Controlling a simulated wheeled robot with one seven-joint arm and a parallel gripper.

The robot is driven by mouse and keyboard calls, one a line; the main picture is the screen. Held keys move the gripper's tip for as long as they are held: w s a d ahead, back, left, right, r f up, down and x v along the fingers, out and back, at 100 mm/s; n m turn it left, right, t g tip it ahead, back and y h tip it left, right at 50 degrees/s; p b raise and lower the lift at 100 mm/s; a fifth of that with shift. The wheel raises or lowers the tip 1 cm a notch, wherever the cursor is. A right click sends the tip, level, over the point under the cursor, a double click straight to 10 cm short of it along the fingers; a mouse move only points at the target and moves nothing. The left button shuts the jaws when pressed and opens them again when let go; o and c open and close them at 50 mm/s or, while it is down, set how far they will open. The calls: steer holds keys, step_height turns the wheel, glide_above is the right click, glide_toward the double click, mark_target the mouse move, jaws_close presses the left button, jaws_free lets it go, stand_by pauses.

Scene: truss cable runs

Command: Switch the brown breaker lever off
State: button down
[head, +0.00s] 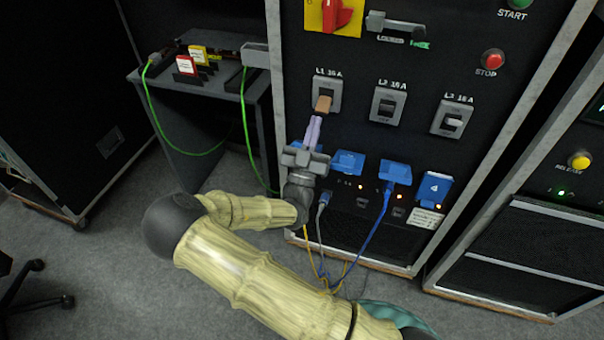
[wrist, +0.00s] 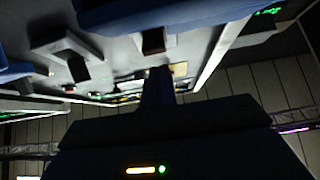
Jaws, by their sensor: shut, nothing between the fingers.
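The brown breaker lever (head: 323,104) sticks out of the breaker labelled L1 16 A (head: 328,88), at the left of the breaker row on the black cabinet panel. My gripper (head: 314,121) is shut and empty, its fingertips just below the lever in the head view. Whether they touch it I cannot tell. In the wrist view my gripper's fingers (wrist: 158,80) point up in the picture toward the panel, dark and hard to make out. A dark lever (wrist: 153,41) shows close beyond them; its colour is not clear there.
Breakers L2 (head: 388,105) and L3 (head: 452,118) sit to the right. Blue socket covers (head: 396,173) with plugged cables (head: 376,232) are below. A red rotary switch (head: 337,14) is above, and a red STOP button (head: 493,60) upper right. A side table (head: 215,90) with green cables stands left.

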steer(key=b+v, duration=0.1)
steer(key=v, duration=1.3)
steer(key=shift+w, duration=0.1)
steer(key=w+d+f+m+g+y, duration=0.3)
steer(key=w+d+f+g, duration=0.3)
steer(key=d+f+g, duration=0.65)
steer(key=s+d+r+n+g+y, duration=0.2)
steer(key=s+r+n+g+y, duration=0.6)
steer(key=s+r, duration=0.8)
step_height(320, 180, up, 22)
steer(key=m+g+h+p, duration=0.1)
steer(key=h+p, duration=0.1)
steer(key=p, duration=2.2)
steer(key=shift+s+r, duration=0.15)
steer(key=shift+s, duration=0.35)
